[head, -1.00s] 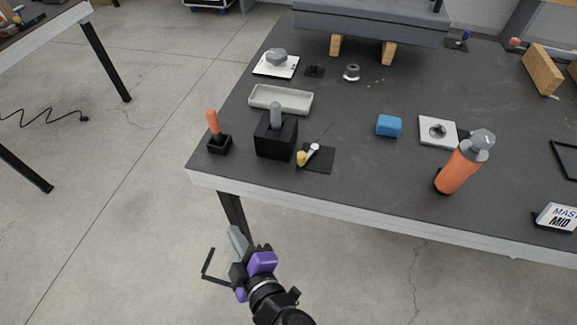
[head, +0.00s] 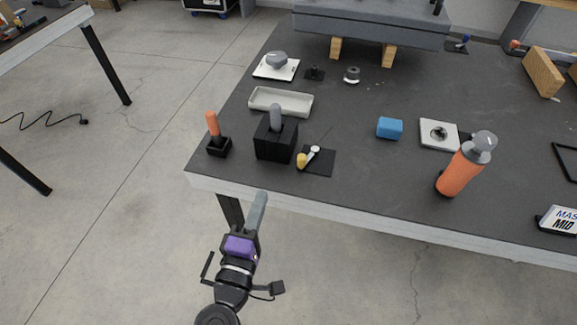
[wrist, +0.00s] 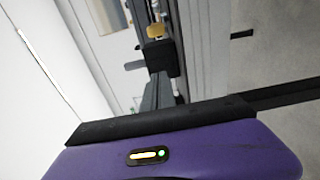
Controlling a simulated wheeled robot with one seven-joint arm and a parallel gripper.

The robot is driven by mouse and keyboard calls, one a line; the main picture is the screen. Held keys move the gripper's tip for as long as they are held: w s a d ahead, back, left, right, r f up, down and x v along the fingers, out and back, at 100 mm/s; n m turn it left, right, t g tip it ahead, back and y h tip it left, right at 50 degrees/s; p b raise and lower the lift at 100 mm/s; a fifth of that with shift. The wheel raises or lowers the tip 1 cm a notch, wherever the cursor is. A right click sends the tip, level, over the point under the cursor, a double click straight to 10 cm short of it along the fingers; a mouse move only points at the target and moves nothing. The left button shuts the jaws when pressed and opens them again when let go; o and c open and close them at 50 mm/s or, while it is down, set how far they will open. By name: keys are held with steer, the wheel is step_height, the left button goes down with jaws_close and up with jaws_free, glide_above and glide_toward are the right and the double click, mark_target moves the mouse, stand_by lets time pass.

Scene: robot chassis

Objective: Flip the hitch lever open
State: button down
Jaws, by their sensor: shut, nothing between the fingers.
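A small lever with a yellow knob and a pale pivot end (head: 308,157) lies low on a thin black plate (head: 322,162) near the table's front edge; it looks like the hitch lever. A black block with a grey upright handle (head: 276,135) stands just left of it. My gripper (head: 261,198) is shut and empty, in front of the table edge, nearer the camera than the lever and apart from it. The wrist view shows my purple gripper body and, beyond it, a yellow knob (wrist: 155,31) by a dark block; I cannot tell which parts these are.
An orange-handled tool in a small black holder (head: 219,146) stands at the front left corner. A grey tray (head: 281,112) lies behind the block. The table front edge (head: 370,214) lies between gripper and lever.

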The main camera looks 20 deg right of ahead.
mark_target(302, 161)
steer(key=x, duration=0.9)
steer(key=shift+d+p, duration=0.1)
steer(key=shift+p, duration=0.25)
steer(key=d, duration=0.3)
steer(key=shift+s+p, duration=0.1)
steer(key=shift+p, duration=0.3)
steer(key=shift+s+d, duration=0.15)
steer(key=shift+d, duration=0.4)
